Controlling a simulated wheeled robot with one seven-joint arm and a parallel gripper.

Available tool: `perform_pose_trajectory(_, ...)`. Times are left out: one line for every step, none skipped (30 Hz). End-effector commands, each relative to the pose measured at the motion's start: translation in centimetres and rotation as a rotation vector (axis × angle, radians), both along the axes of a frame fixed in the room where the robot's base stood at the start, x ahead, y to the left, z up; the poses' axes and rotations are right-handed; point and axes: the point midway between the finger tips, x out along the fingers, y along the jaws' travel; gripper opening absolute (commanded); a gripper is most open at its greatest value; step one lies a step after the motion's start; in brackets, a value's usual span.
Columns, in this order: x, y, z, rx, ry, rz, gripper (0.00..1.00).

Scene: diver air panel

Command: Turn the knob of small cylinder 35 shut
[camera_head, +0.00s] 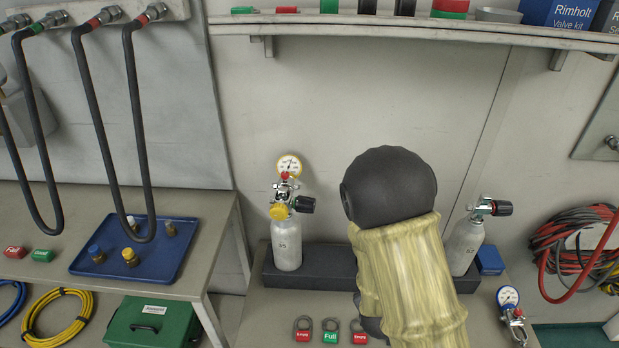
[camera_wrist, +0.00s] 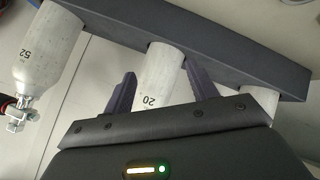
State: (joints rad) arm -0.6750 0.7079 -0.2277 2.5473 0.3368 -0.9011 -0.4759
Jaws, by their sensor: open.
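A white small cylinder (camera_head: 287,245) stands at the left of the rack, with a gauge (camera_head: 289,166), a yellow cap (camera_head: 279,212) and a black knob (camera_head: 304,205). Its number is too small to read surely; it may be 35. Another cylinder (camera_head: 463,245) with a black knob (camera_head: 500,208) stands at the right. In the inverted wrist view, three cylinders show, the left one (camera_wrist: 50,45) and middle one (camera_wrist: 157,75) with digits, the right one (camera_wrist: 259,100) mostly hidden. My gripper (camera_wrist: 160,70) is open, its fingers appearing either side of the middle cylinder; contact cannot be told.
The dark rack (camera_head: 312,268) holds the cylinders against the wall. A loose gauge (camera_head: 508,297) lies right, below coiled hoses (camera_head: 575,245). A blue tray (camera_head: 135,262) sits left under hanging hoses. A shelf (camera_head: 400,27) runs above.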

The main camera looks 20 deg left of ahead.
Motion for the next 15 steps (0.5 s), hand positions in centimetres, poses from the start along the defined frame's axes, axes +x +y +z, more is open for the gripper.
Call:
perform_pose_trajectory(-0.1, 1.0, 1.8, -0.055, -0.049, 0.056, 0.58)
perform_pose_trajectory(-0.1, 1.6, 2.3, -0.088, -0.086, 0.088, 0.58)
perform_pose_trajectory(-0.1, 2.3, 3.1, -0.132, -0.138, 0.132, 0.58)
perform_pose_trajectory(-0.1, 2.8, 3.7, -0.165, -0.178, 0.163, 0.58)
perform_pose_trajectory(-0.2, 3.4, 4.4, -0.199, -0.219, 0.200, 0.58)
perform_pose_trajectory(-0.4, 4.2, 5.3, -0.245, -0.275, 0.246, 0.58)
perform_pose_trajectory(-0.5, 4.8, 6.0, -0.280, -0.318, 0.283, 0.58)
perform_pose_trajectory(-0.8, 5.5, 6.8, -0.314, -0.365, 0.320, 0.58)
perform_pose_trajectory(-1.2, 6.4, 7.8, -0.360, -0.425, 0.371, 0.58)
perform_pose_trajectory(-1.5, 7.1, 8.7, -0.395, -0.473, 0.411, 0.58)
perform_pose_trajectory(-2.0, 7.8, 9.5, -0.427, -0.521, 0.450, 0.58)
perform_pose_trajectory(-2.6, 8.8, 10.5, -0.470, -0.585, 0.502, 0.58)
perform_pose_trajectory(-3.1, 9.4, 11.2, -0.500, -0.631, 0.539, 0.58)
perform_pose_trajectory(-3.6, 10.0, 11.9, -0.526, -0.676, 0.571, 0.58)
perform_pose_trajectory(-4.2, 10.8, 12.6, -0.557, -0.728, 0.613, 0.58)
